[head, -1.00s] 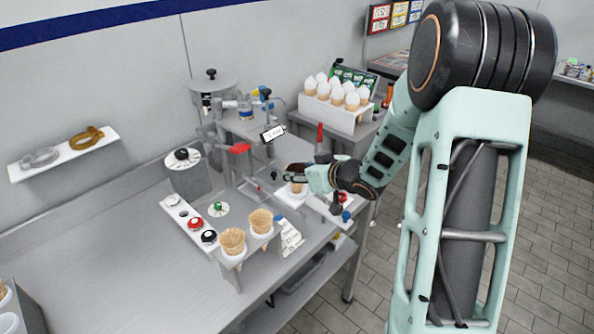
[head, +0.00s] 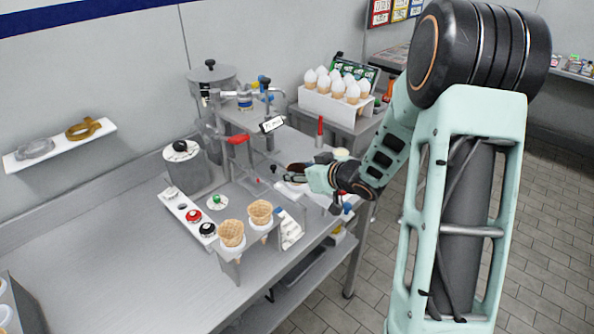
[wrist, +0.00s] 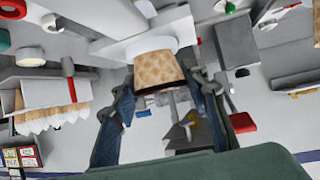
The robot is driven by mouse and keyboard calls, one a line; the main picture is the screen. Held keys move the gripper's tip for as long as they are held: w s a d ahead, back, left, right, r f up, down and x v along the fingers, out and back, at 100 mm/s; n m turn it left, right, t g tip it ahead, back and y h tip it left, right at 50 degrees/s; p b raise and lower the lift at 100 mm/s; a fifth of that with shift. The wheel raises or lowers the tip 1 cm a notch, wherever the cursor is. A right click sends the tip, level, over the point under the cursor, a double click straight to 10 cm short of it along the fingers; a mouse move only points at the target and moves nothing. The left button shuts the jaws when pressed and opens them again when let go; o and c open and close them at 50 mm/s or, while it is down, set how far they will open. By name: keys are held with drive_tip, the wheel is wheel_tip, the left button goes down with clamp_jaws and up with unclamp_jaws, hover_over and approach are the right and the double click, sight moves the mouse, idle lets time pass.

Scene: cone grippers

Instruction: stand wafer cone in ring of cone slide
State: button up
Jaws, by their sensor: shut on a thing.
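My gripper (wrist: 160,88) is shut on a tan wafer cone (wrist: 158,70), which shows between the two fingers in the wrist view. The cone's wide end is toward my gripper. Its narrower part meets a white ring (wrist: 150,45) of the cone slide; how deep it sits in the ring is hidden. In the head view my gripper (head: 299,175) is over the right side of the counter, and hides most of the cone and ring.
A rack holds two more wafer cones (head: 231,234) (head: 260,212) at the counter's front. A control strip with knobs (head: 190,212) lies left of it. A red-handled machine (head: 238,139) stands behind my gripper. A white box of topped cones (head: 333,110) is at the back. The left counter is clear.

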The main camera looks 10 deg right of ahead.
drive_tip(key=shift+f, duration=0.2)
drive_tip(key=o, duration=0.8)
drive_tip(key=v, duration=1.2)
